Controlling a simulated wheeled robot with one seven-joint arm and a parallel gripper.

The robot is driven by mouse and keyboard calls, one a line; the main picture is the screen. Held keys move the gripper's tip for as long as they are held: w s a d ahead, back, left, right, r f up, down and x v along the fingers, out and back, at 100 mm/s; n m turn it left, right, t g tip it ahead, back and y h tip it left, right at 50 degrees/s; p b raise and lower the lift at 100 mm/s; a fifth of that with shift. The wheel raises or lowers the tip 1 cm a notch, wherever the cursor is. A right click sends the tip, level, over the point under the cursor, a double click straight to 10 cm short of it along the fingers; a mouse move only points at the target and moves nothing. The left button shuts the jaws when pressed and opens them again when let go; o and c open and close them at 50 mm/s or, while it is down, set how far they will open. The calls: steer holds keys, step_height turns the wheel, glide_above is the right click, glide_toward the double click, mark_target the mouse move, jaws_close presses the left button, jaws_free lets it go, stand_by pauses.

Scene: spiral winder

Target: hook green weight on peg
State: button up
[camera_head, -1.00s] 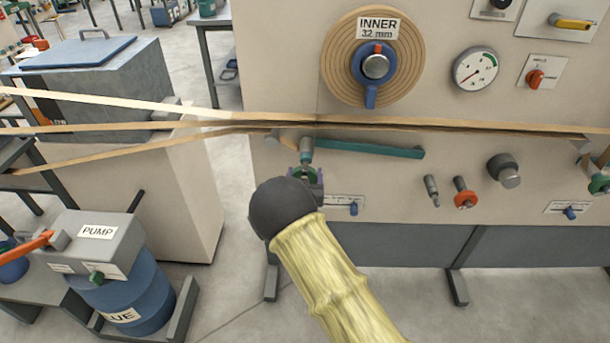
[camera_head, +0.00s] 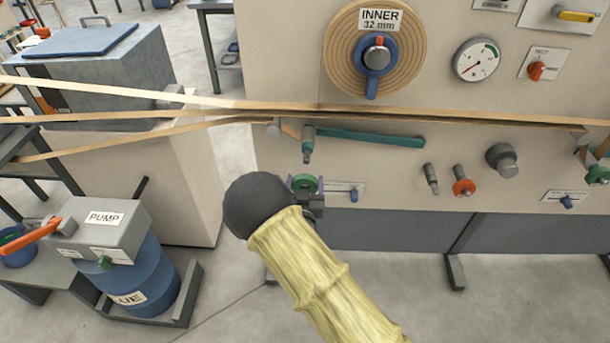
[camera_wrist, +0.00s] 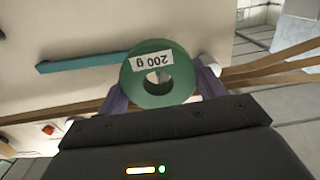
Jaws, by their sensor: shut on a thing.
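The green weight (camera_head: 304,183) is a thick ring with a central hole, held in my gripper in front of the machine panel. In the wrist view the green weight (camera_wrist: 158,88) shows a white "200 g" label, upside down. My gripper (camera_wrist: 160,92) has its purple fingers shut on both sides of the ring. In the head view my gripper (camera_head: 312,196) is partly hidden behind my dark wrist. A grey-and-teal peg (camera_head: 308,145) juts out just above the weight, at the left end of a teal bar (camera_head: 372,138). The weight appears apart from this peg.
To the right are a bare grey peg (camera_head: 431,178), a peg with an orange-red ring (camera_head: 463,187), a thick grey knob (camera_head: 503,160) and a green ring (camera_head: 597,176). Tan strips (camera_head: 230,104) cross above. A blue pump barrel (camera_head: 130,280) stands lower left.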

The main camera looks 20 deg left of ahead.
steer(key=r+v, duration=0.1)
steer(key=v, duration=0.7)
stand_by(0.4)
steer(key=shift+s, duration=0.15)
stand_by(0.7)
steer(key=w+d+m+h, duration=0.2)
steer(key=d+h, duration=0.1)
steer(key=d, duration=0.7)
steer(key=w+d+f+m+h, duration=0.1)
steer(key=w+d+m+h, duration=0.1)
steer(key=d, duration=0.9)
steer(key=w+d+f+m+h, duration=0.1)
steer(key=w+d+m+h, duration=0.1)
steer(key=d, duration=0.9)
steer(key=shift+w+h, duration=0.9)
steer(key=shift+h, duration=0.2)
steer(key=shift+d, duration=0.2)
